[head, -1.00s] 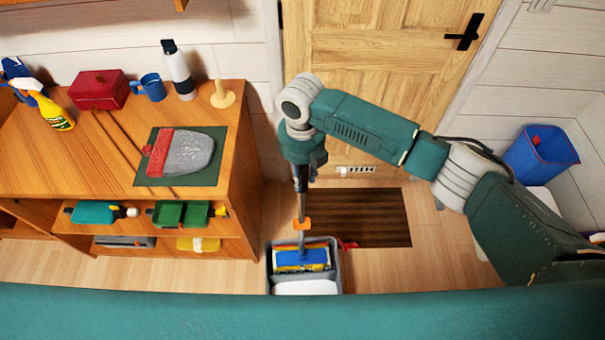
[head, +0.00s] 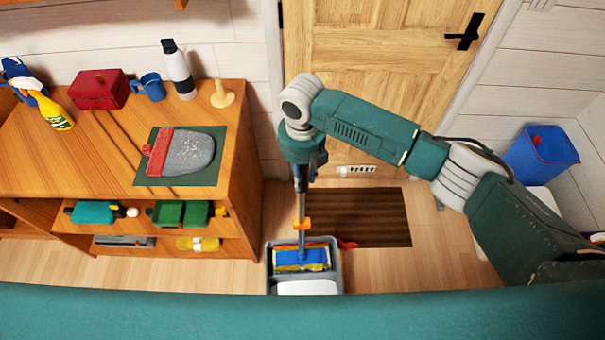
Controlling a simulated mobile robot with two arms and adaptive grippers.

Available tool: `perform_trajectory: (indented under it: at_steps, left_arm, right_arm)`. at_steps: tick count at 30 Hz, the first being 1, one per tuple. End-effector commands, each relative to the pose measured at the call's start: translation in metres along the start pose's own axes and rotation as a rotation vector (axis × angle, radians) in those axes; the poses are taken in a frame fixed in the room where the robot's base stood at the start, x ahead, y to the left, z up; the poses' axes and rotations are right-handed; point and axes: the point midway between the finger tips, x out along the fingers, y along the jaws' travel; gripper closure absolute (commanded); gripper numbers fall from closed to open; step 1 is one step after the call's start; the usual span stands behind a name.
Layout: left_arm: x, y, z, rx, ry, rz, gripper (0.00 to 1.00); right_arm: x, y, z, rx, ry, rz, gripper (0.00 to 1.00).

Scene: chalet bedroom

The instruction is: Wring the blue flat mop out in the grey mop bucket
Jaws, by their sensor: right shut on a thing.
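The grey mop bucket (head: 338,272) stands on the floor at the bottom centre of the head view. The blue flat mop (head: 301,257) is upright, with its blue head inside the back part of the bucket and a yellow edge showing around it. An orange collar sits on its pole just above the bucket. My right gripper (head: 301,180) is shut on the mop's pole well above the bucket; its fingers are mostly hidden by the wrist. My left gripper is not in view.
A dark striped mat (head: 365,217) lies before the door (head: 375,70). A blue bin (head: 541,155) is at right.

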Motion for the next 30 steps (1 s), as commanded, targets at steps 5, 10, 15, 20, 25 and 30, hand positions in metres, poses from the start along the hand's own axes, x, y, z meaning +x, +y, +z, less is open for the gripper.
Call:
perform_trajectory:
  at_steps: [5, 10, 15, 20, 25, 30]
  left_arm:
    - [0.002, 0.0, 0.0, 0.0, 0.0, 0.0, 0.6]
    - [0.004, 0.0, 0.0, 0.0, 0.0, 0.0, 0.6]
    - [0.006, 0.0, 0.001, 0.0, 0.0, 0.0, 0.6]
    - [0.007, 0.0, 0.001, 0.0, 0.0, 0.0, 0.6]
    - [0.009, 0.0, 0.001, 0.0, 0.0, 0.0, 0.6]
    - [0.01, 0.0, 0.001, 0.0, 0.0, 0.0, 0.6]
  right_arm:
    - [0.003, 0.001, 0.001, -0.001, -0.002, 0.001, 1.0]
    - [0.006, 0.001, 0.001, -0.001, -0.002, 0.002, 1.0]
    - [0.009, 0.001, 0.0, -0.001, -0.002, 0.002, 1.0]
    - [0.012, 0.001, 0.0, -0.001, -0.002, 0.002, 1.0]
    - [0.015, 0.001, 0.0, -0.001, -0.002, 0.002, 1.0]
    - [0.017, 0.001, 0.0, -0.001, -0.002, 0.002, 1.0]
